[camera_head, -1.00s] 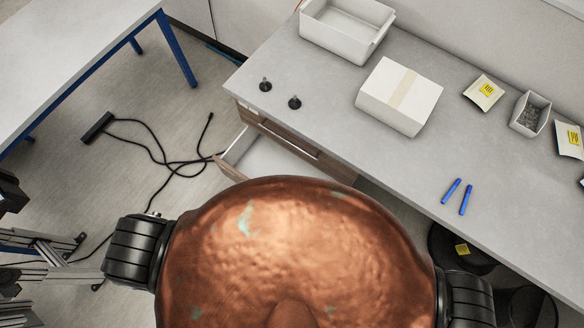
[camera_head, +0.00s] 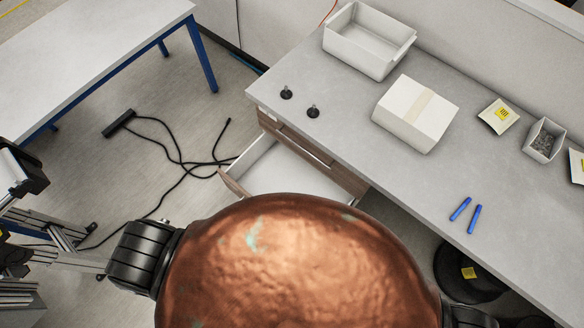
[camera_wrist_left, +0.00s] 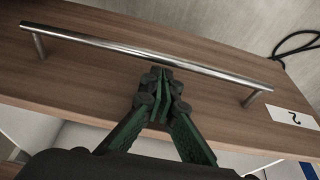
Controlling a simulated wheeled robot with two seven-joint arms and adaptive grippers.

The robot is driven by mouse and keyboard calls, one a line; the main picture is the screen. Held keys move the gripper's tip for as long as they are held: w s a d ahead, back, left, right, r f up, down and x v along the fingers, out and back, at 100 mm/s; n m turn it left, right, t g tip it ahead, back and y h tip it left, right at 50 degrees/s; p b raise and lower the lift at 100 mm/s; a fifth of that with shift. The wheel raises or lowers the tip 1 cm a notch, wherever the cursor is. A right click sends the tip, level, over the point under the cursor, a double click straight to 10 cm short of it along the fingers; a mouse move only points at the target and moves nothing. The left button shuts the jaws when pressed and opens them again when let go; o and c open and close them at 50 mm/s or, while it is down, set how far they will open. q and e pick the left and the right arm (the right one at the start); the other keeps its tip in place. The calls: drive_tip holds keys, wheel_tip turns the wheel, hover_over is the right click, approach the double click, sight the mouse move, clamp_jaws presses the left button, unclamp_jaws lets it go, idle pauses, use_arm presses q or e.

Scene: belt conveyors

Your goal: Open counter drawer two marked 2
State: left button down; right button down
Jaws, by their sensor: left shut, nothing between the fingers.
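In the head view a counter drawer (camera_head: 285,172) stands pulled out, its white inside showing under the counter's left end. My rounded copper-coloured body covers the near part of the drawer. In the left wrist view a wooden drawer front (camera_wrist_left: 75,80) carries a long metal bar handle (camera_wrist_left: 150,55) and a white label marked 2 (camera_wrist_left: 292,117), tilted in the picture. My left gripper (camera_wrist_left: 160,80) is shut and empty, with its green fingers together. Its tips show just below the bar, not around it; contact cannot be told. My right gripper is out of view.
The grey counter (camera_head: 345,135) holds a white bin (camera_head: 365,45), a white box (camera_head: 415,112), two black knobs and two blue pens. A black cable (camera_head: 180,160) lies on the floor to the left. A blue-legged table (camera_head: 90,60) stands at upper left.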

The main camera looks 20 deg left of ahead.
use_arm(q)
drive_tip(key=shift+r, duration=0.1)
drive_tip(key=p+v, duration=0.9)
drive_tip(key=v, duration=1)
drive_tip(key=shift+s+r+p, duration=0.2)
drive_tip(key=shift+r+p, duration=0.15)
drive_tip(key=shift+p, duration=0.05)
